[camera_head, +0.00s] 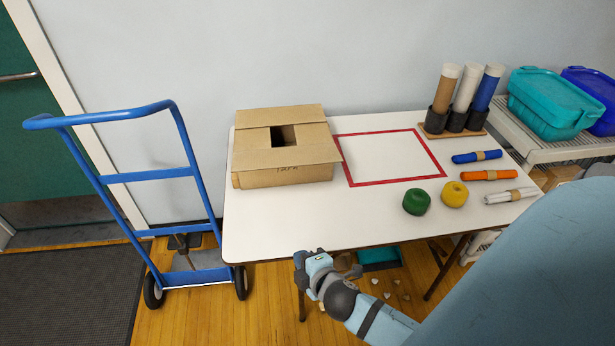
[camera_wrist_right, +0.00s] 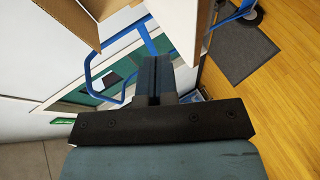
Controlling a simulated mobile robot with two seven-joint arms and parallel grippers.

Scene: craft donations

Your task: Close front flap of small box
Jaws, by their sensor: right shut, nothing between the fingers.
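The small cardboard box (camera_head: 262,179) stands at the left of the white table in the head view. Its top flaps lie about level around a dark square gap (camera_head: 283,135). The front flap (camera_head: 290,157) looks roughly flat along the near side, its right corner jutting past the box. It partly covers dark writing on the front wall. My right gripper (camera_head: 307,264) is shut and empty, in front of the table's near edge, apart from the box. In the right wrist view its fingers (camera_wrist_right: 152,78) are together, with cardboard (camera_wrist_right: 112,20) beyond them at the top. My left gripper is out of view.
A red-outlined square (camera_head: 388,184) lies right of the box. Green (camera_head: 416,202) and yellow (camera_head: 454,194) balls, marker bundles (camera_head: 487,175) and a tube rack (camera_head: 455,130) are farther right. A blue hand truck (camera_head: 150,177) stands left of the table (camera_head: 285,222).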

